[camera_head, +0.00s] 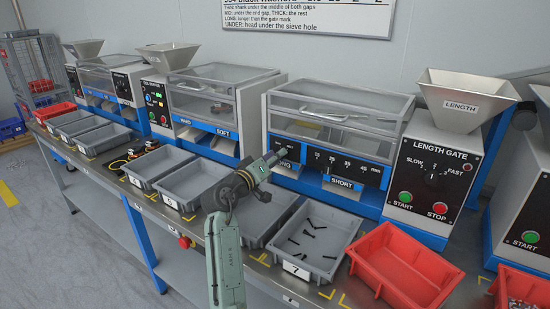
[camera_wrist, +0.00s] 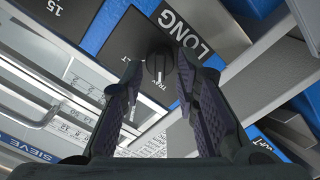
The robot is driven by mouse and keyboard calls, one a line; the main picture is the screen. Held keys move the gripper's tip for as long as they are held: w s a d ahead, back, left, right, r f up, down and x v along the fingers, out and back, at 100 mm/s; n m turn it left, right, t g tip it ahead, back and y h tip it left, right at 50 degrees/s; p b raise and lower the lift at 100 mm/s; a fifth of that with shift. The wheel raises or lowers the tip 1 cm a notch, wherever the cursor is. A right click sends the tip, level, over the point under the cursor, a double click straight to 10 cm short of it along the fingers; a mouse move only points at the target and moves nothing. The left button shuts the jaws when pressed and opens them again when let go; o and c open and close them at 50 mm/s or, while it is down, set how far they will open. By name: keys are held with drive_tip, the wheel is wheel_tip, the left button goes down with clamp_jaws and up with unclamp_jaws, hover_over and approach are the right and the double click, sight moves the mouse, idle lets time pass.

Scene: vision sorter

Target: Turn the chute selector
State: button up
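The chute selector (camera_wrist: 157,69) is a small round black knob on a dark panel, near the LONG label (camera_wrist: 187,33) in the wrist view. A "TRAY" marking is partly readable beside it. My gripper (camera_wrist: 158,63) is open, with its two dark padded fingers on either side of the knob in the picture. I cannot tell whether the fingertips touch it or stop short. In the head view, my gripper (camera_head: 277,155) is at the front of the length gate machine (camera_head: 335,122), left of the SHORT label (camera_head: 342,182). The selector cannot be made out there.
Grey bin 7 (camera_head: 293,268) holds several dark screws below the machine. A red bin (camera_head: 385,286) stands right of it. A control panel (camera_head: 434,175) with a dial and START and STOP buttons is at right. Grey bins (camera_head: 155,163) line the bench at left.

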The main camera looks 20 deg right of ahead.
drive_tip(key=v, duration=1.2)
